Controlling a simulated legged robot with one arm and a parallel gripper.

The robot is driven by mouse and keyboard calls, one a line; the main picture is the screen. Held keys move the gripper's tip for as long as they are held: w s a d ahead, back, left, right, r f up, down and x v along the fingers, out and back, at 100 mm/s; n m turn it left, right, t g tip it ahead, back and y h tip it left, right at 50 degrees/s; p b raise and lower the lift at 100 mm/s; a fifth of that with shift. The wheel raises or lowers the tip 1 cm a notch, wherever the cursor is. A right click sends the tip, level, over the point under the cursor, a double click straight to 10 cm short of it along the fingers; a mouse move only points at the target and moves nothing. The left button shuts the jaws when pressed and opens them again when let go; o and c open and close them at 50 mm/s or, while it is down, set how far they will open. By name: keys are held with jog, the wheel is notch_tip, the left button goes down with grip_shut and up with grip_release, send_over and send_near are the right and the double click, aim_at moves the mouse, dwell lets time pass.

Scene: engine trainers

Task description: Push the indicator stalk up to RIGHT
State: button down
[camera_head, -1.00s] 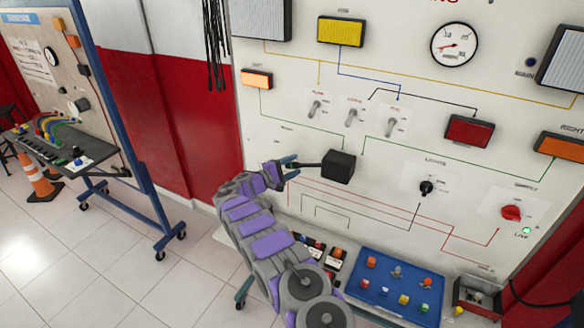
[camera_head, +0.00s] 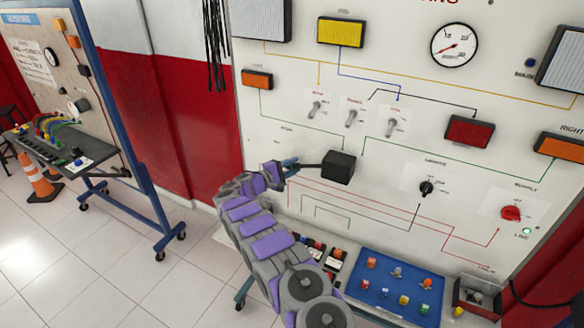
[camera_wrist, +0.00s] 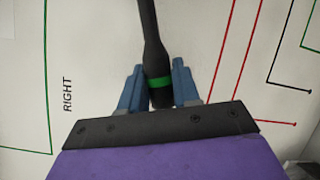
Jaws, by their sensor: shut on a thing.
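The indicator stalk (camera_wrist: 152,45) is a black lever with a green band, and it sits between the blue fingers of my gripper (camera_wrist: 160,88) in the wrist view. My gripper (camera_head: 288,168) is shut on the stalk's left end in the head view. The stalk (camera_head: 308,166) runs about level from my gripper to the black box (camera_head: 339,167) on the white panel. The word RIGHT (camera_wrist: 68,94) is printed on the panel to the left of the stalk in the wrist view. The left orange lamp (camera_head: 257,79) looks unlit, and so does the right orange lamp (camera_head: 562,146).
Toggle switches (camera_head: 352,116), a lights knob (camera_head: 426,188) and a red supply knob (camera_head: 511,213) stick out of the panel. A blue tray (camera_head: 385,303) with small coloured parts lies below. Open tiled floor (camera_head: 110,260) is on the left.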

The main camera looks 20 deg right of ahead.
jog(key=shift+f, duration=0.1)
jog(key=shift+w+a+r+m+y+b, duration=0.1)
jog(key=shift+r+m+y+b, duration=0.1)
jog(key=shift+r+m+b, duration=0.25)
jog(key=shift+w+a+r+m+y+b, duration=0.15)
jog(key=shift+r+m+y, duration=0.1)
jog(key=shift+r, duration=0.3)
notch_tip(320, 180, up, 5)
jog(key=m+y+b, duration=0.1)
jog(key=b, duration=0.1)
jog(key=m+b, duration=0.1)
jog(key=m, duration=0.1)
jog(key=shift+d+r+m+y+b, duration=0.2)
jog(key=shift+m+y+b, duration=0.1)
jog(key=shift+y+b, duration=0.1)
jog(key=shift+s+d+r+m+t+y+b, duration=0.15)
jog(key=shift+r+m+t+y+b, duration=0.15)
jog(key=shift+r+b, duration=0.25)
jog(key=shift+s+a+r+m+t+y+b, duration=0.15)
jog(key=shift+r+m+b, duration=0.25)
jog(key=shift+r, duration=0.2)
jog(key=shift+d, duration=0.1)
jog(key=c, duration=0.9)
grip_release()
jog(key=shift+r, duration=0.1)
